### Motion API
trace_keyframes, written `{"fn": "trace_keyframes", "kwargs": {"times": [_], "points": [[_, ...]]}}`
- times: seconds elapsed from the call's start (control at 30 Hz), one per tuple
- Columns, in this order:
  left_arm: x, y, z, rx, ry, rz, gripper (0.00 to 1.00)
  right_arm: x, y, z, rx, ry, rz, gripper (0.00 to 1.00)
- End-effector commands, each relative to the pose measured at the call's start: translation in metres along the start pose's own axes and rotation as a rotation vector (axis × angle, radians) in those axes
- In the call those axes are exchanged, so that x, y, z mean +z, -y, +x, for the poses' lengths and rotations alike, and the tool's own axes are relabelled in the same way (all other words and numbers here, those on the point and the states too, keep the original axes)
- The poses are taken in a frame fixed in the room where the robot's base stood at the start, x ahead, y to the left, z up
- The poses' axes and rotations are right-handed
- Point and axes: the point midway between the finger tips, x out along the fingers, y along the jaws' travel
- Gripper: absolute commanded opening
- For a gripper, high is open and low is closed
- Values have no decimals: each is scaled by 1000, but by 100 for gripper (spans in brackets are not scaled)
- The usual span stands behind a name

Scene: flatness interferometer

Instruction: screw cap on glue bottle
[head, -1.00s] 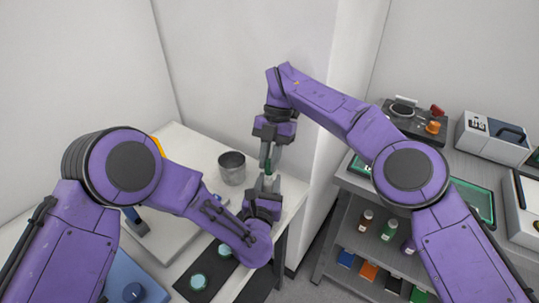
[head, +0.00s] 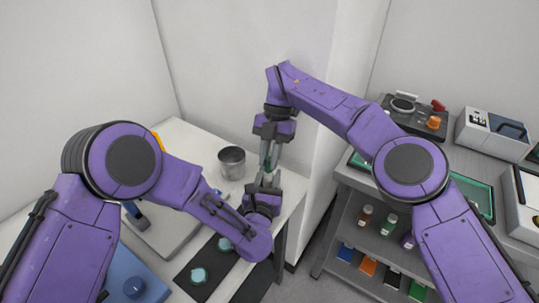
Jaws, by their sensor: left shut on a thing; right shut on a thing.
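My two grippers meet tip to tip above the front right corner of the white table (head: 180,133). My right gripper (head: 269,164) points down from above, shut on a small green thing that looks like the cap; its fingers cover most of it. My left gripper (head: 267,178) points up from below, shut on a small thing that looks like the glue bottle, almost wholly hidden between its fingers. The two held things are roughly in line, one above the other. I cannot tell whether they touch or whether any thread is engaged.
A grey metal cup (head: 232,162) stands on the table just left of the grippers. A dark mat (head: 215,283) with teal round pieces (head: 198,275) lies in front. A grey shelf unit (head: 345,222) with small bottles (head: 388,223) stands to the right, past a floor gap.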

Motion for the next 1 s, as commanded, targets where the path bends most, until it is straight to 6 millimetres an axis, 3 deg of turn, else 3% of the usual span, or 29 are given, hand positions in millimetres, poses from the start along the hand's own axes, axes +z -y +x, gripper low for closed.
{"fn": "trace_keyframes", "kwargs": {"times": [0.23, 0.37, 1.0], "points": [[0, 0, 0, 0, 0, 0, 0, 2, 1, 3, 6, 0, 18, 0], [0, 0, 0, 0, 0, 0, 0, 4, 4, 4, 59, 1, 148, 0], [0, -1, 0, 2, 0, 0, 0, -3, 6, 4, 590, 6, 1386, 0]]}}
